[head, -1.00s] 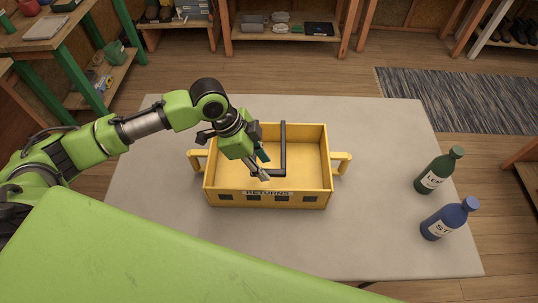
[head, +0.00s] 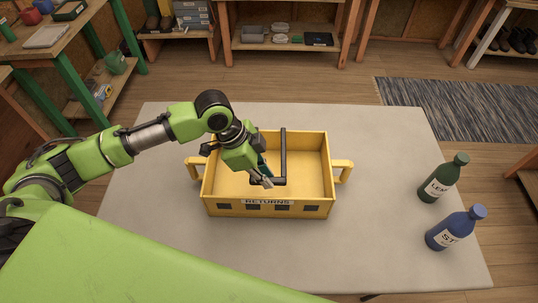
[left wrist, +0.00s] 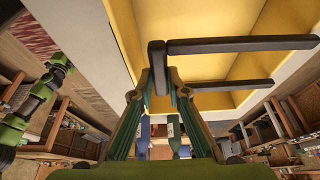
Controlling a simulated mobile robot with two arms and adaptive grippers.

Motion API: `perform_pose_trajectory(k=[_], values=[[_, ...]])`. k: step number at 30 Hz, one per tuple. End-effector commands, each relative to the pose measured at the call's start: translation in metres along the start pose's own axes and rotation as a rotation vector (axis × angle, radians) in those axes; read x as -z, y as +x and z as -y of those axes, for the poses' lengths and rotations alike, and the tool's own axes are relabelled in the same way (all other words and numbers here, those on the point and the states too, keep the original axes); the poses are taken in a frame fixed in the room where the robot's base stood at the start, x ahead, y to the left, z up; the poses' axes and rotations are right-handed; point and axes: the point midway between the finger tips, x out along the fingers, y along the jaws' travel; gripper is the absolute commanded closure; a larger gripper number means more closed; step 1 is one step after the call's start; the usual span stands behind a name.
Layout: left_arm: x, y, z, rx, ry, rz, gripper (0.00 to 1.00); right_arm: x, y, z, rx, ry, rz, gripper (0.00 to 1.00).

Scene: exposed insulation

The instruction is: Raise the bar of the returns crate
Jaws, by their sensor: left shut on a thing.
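The yellow returns crate (head: 222,207) stands on the grey table, with a "RETURNS" label on its front wall and a handle at each side. Its dark grey bar (head: 283,152) has one arm running from the back rim to a crosspiece inside the crate. My left gripper (head: 265,181) reaches in from the left and is shut on the crosspiece. It hides the bar's other arm in the head view. In the left wrist view, the bar (left wrist: 240,45) shows two parallel arms joined by the crosspiece, which sits between the fingers.
A green bottle (head: 436,185) and a blue bottle (head: 449,233) stand on the table (head: 380,150) at the right, clear of the crate. The table between the crate and bottles is free. Shelves and a striped rug (head: 440,105) lie beyond.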

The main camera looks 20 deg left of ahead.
Motion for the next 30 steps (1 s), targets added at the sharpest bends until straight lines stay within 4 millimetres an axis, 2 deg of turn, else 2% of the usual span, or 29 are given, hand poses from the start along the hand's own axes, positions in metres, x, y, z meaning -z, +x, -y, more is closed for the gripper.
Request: perform_pose_trajectory(k=[12, 26, 30], values=[[0.006, -0.017, 0.003, -0.076, -0.033, 0.003, 1.00, 0.002, -0.027, -0.001, 0.000, 0.000, 0.000, 0.14], [0.007, -0.019, 0.004, -0.095, -0.040, 0.000, 1.00, 0.002, -0.030, 0.000, 0.000, 0.001, 0.002, 0.14], [0.010, -0.025, 0.006, -0.116, -0.051, 0.003, 1.00, 0.003, -0.038, 0.000, 0.001, 0.001, 0.002, 0.14]])
